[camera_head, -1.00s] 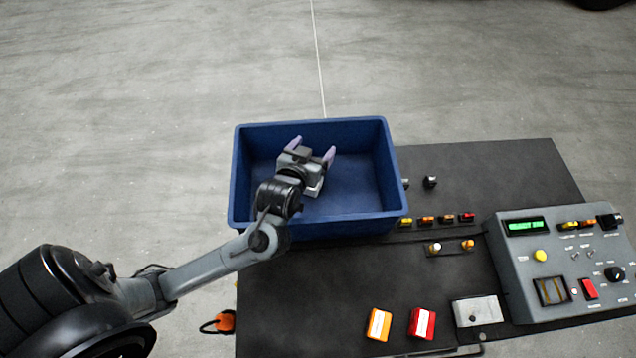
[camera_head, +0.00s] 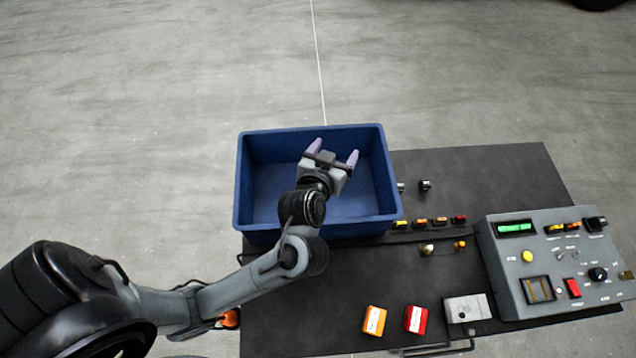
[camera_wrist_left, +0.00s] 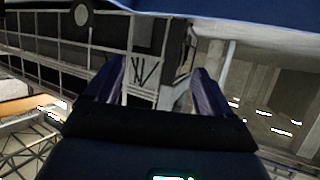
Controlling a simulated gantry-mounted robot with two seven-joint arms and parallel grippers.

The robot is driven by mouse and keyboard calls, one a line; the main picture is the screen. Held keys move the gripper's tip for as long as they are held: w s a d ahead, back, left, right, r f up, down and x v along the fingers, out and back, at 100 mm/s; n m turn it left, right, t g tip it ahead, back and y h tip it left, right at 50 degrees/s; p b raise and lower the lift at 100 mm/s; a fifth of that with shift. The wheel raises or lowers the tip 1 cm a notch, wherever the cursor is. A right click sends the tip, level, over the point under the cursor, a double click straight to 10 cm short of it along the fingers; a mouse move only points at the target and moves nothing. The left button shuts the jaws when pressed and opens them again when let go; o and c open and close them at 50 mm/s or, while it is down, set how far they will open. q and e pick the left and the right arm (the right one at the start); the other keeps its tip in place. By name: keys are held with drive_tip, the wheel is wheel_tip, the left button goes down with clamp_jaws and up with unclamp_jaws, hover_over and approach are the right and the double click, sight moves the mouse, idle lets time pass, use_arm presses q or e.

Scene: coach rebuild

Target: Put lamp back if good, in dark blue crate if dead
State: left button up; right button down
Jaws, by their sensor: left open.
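The dark blue crate (camera_head: 262,232) stands at the back left of the black table, and no lamp shows in the visible part of its floor. My left gripper (camera_head: 335,151) is over the crate's right half, open, with its purple fingers apart. The left wrist view shows nothing between the fingers (camera_wrist_left: 160,80). Two small lamps, one whitish (camera_head: 427,249) and one amber (camera_head: 460,245), stand in a small holder right of the crate. Whether either is good or dead cannot be told. My right gripper is not in view.
A row of small coloured blocks (camera_head: 420,222) lies behind the holder. A grey test panel (camera_head: 555,265) with a green display stands at the right. An orange block (camera_head: 374,320), a red block (camera_head: 416,319) and a grey box (camera_head: 467,308) sit at the front.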

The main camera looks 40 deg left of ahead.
use_arm(q)
drive_tip(key=d+r+p, duration=0.1)
drive_tip(key=d+r, duration=0.2)
drive_tip(key=d, duration=0.2)
drive_tip(key=shift+d, duration=0.15)
drive_tip(key=shift+r, duration=0.15)
